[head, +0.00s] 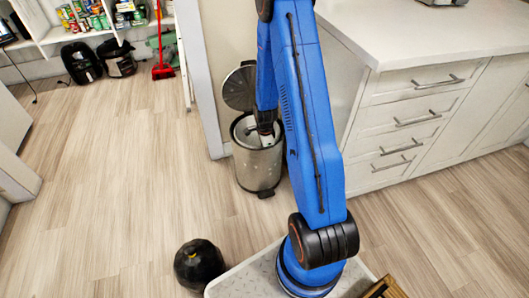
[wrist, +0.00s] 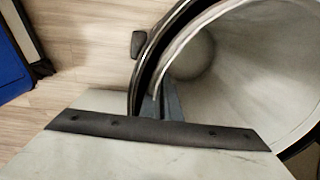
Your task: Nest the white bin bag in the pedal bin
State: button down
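The pedal bin (head: 258,168) is a metal cylinder standing on the floor by the wall end, its round lid (head: 239,88) tipped up and open. A pale, round, open-topped liner, which looks like the white bin bag (wrist: 255,75), sits inside the bin's dark rim (wrist: 150,60) in the wrist view. Its edge runs close along that rim on the left. My gripper (head: 266,139) points down into the bin's mouth. In the wrist view its fingers (wrist: 166,98) are close together and appear closed on the liner's edge.
White drawers and a counter (head: 420,40) stand right of the bin. A dark round object (head: 199,265) lies on the floor at front left. Shelves (head: 95,20), black appliances and a red broom (head: 162,70) are at the back left. The left floor is mostly clear.

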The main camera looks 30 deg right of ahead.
jog(key=c, duration=1.9)
grip_release()
jog(key=shift+c, duration=0.2)
